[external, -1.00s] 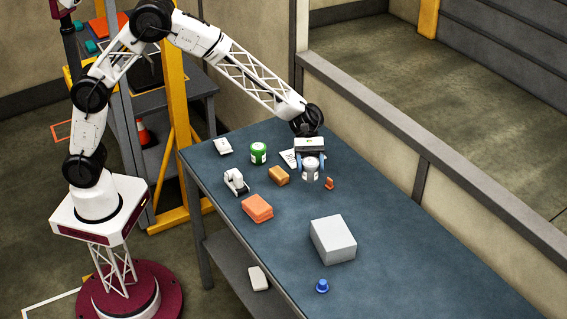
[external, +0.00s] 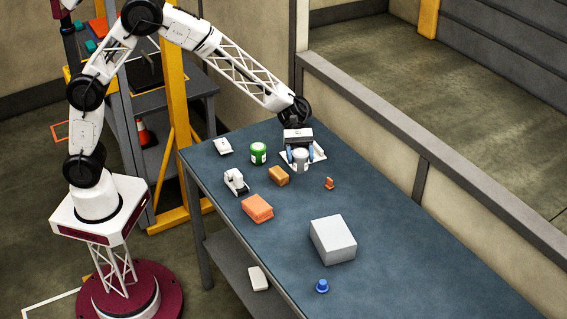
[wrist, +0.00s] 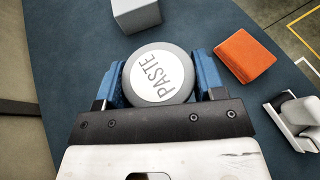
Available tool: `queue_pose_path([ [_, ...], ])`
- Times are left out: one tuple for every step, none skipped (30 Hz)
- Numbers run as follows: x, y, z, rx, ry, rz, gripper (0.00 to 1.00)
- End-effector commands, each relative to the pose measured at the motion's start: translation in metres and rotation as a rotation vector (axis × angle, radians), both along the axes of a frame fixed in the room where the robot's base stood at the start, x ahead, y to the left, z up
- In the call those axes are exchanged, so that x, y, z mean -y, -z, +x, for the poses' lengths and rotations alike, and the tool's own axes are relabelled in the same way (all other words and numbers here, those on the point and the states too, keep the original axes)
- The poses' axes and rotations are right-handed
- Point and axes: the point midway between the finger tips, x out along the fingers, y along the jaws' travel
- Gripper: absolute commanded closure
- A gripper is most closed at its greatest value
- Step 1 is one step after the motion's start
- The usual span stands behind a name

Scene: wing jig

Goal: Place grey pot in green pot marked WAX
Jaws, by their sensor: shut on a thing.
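The grey pot (wrist: 160,75) has a white lid lettered PASTE in the wrist view. My gripper (wrist: 159,82) is shut on it, with a blue finger on each side. In the external view the grey pot (external: 300,163) hangs between the fingers of my gripper (external: 299,158), over or near a white flat piece (external: 318,153); its exact height above the table is hard to tell. The green pot (external: 258,153) stands upright on the table to the left of my gripper, apart from it. It has a white label, too small to read.
A tan block (external: 279,176) lies between the green pot and my gripper, nearer the front. An orange block (external: 257,208), a white device (external: 235,181), a grey box (external: 333,239), a small orange piece (external: 329,183) and a blue knob (external: 322,286) also sit on the table (external: 400,275).

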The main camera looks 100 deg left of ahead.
Motion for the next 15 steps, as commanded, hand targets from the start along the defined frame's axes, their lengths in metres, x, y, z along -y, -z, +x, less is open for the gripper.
queue_pose_path([
  [-0.008, -0.004, -0.010, 0.001, -0.014, 0.000, 0.64],
  [-0.012, -0.004, -0.016, 0.001, -0.020, 0.000, 0.64],
  [-0.016, -0.006, -0.025, 0.002, -0.029, 0.001, 0.64],
  [-0.020, -0.008, -0.031, 0.002, -0.037, 0.001, 0.64],
  [-0.024, -0.008, -0.038, 0.002, -0.045, 0.000, 0.64],
  [-0.029, -0.010, -0.047, 0.002, -0.054, 0.000, 0.64],
  [-0.032, -0.011, -0.054, 0.002, -0.062, 0.000, 0.64],
  [-0.036, -0.012, -0.061, 0.001, -0.070, -0.001, 0.64],
  [-0.041, -0.013, -0.070, 0.001, -0.081, -0.001, 0.64],
  [-0.044, -0.014, -0.077, 0.001, -0.088, -0.001, 0.64],
  [-0.047, -0.015, -0.084, 0.002, -0.095, 0.000, 0.64],
  [-0.051, -0.016, -0.093, 0.002, -0.105, 0.000, 0.64],
  [-0.054, -0.017, -0.100, 0.002, -0.113, 0.000, 0.64],
  [-0.056, -0.018, -0.107, 0.002, -0.120, 0.000, 0.64],
  [-0.060, -0.018, -0.117, 0.002, -0.130, 0.000, 0.64],
])
